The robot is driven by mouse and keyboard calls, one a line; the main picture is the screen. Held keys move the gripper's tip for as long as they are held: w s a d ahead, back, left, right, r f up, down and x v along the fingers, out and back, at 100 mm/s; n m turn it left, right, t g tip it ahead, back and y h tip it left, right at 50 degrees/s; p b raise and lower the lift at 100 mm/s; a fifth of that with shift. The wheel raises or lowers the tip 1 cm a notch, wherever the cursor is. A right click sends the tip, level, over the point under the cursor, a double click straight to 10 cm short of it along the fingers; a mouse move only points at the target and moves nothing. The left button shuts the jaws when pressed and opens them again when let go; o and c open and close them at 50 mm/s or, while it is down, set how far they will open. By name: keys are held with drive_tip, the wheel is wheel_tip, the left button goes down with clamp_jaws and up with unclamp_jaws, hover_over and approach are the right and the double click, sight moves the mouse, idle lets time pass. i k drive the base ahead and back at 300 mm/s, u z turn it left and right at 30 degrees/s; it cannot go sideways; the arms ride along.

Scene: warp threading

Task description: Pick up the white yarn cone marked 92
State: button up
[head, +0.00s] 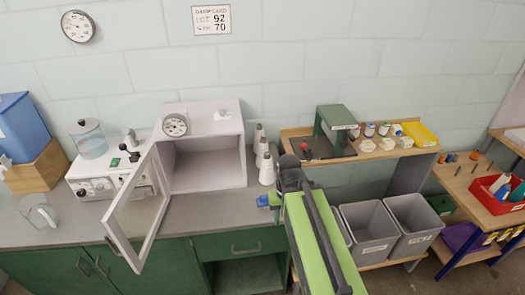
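Three white yarn cones stand in a row on the grey counter, right of the white open-fronted cabinet: a far one (258,134), a middle one (262,151) and a near one (267,171). Their markings are too small to read, so I cannot tell which is 92. My green and black arm reaches up from the bottom, and its dark end (290,164) appears just right of the near cone. A small blue part shows at the arm's left side, below that cone. The gripper's fingers cannot be made out, nor whether they hold anything.
The cabinet's (243,160) door (137,212) hangs open over the counter (215,205). A wall card (211,20) reads LOT 92 and 70. A green machine (335,128) and small spools stand on the shelf at right. Grey bins (410,222) sit below. A red tray (497,192) is far right.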

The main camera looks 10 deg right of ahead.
sight(259, 132)
drive_tip(key=u, duration=0.1)
drive_tip(key=k, duration=0.15)
drive_tip(key=u, duration=2.7)
drive_tip(key=k, duration=0.15)
drive_tip(key=u, duration=0.5)
drive_tip(key=k, duration=1.05)
drive_tip(key=z, duration=1.55)
drive_tip(key=i, duration=1.2)
drive_tip(key=u, duration=0.1)
